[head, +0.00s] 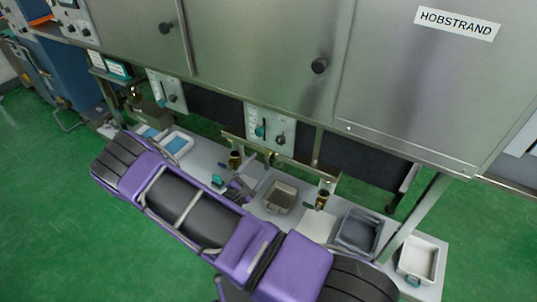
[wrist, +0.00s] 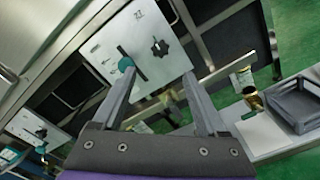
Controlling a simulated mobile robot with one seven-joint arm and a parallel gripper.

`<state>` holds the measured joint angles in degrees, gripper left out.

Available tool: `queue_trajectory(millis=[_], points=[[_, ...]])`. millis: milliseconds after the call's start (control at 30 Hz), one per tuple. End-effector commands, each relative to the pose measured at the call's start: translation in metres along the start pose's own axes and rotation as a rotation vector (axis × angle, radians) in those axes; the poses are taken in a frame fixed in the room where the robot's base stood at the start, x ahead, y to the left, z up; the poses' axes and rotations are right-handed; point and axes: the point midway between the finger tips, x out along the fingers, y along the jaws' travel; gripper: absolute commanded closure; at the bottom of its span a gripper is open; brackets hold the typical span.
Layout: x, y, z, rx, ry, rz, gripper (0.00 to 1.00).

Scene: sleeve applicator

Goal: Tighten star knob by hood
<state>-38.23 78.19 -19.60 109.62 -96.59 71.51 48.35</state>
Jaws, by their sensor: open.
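A black star knob (wrist: 160,47) sits on a pale control panel (wrist: 110,48) in the wrist view, beside a dark lever with a teal end (wrist: 126,65). My gripper (wrist: 158,80) is open and empty. Its two fingers are spread below the knob in the picture, with the left fingertip close to the lever's teal end; I cannot tell whether they touch. In the head view, a dark knob (head: 280,140) and a teal-ended lever (head: 260,131) show on the middle panel under the steel hood (head: 265,60). My gripper is hard to make out there.
A second panel (head: 166,90) with a knob stands to the left. Below run a pale shelf (head: 205,152), a beige tray (head: 280,197), a grey tray (head: 360,230), a white tray (head: 418,258) and brass fittings (head: 323,200). Green floor (head: 45,210) is clear at left.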

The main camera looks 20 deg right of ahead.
Motion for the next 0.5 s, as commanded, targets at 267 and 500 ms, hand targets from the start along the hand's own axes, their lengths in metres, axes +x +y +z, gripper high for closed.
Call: queue_trajectory(millis=[267,500], points=[[-0.04,0.0,0.0,0.0,0.0,0.001,0.25],[-0.045,0.0,0.0,0.0,0.0,0.0,0.25]])
